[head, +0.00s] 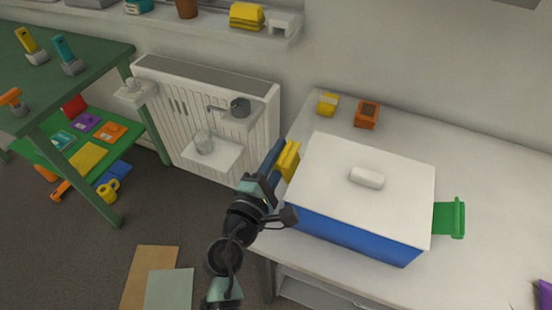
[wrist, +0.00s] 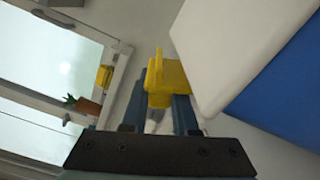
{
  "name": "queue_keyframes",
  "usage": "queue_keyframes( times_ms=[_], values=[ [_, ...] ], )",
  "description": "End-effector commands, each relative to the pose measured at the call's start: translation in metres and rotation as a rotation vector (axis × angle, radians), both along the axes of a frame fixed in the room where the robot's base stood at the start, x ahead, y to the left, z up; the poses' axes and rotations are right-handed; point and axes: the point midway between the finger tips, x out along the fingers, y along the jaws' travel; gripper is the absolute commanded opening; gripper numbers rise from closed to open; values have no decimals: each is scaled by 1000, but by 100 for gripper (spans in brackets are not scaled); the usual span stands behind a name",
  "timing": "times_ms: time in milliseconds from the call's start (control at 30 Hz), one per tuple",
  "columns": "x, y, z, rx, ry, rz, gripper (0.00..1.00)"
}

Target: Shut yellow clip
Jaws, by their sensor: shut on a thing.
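The yellow clip (head: 289,160) is at the left end of a blue box (head: 350,234) with a white lid (head: 333,160). My gripper (head: 278,163) reaches it from the left and below. In the wrist view the blue fingers (wrist: 168,98) are shut on the yellow clip (wrist: 170,76), close beside the lid's edge. Whether the clip is latched over the lid cannot be told. A green clip (head: 449,219) sticks out from the box's right end. The lid lies flat on the box.
The box stands on a white counter (head: 484,180). A yellow block (head: 327,104) and an orange block (head: 367,114) stand behind it. A radiator (head: 180,120) with small shelves is to the left, with a green table (head: 88,65) farther left. The counter's right side is mostly clear.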

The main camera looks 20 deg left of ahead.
Motion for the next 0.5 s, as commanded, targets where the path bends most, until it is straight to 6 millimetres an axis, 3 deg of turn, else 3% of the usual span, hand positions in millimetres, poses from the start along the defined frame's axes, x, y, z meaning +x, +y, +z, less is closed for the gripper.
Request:
queue_keyframes(
  times_ms=[500],
  values=[
    [-1, -14, 7, 335, -11, 1, 0]
  ],
)
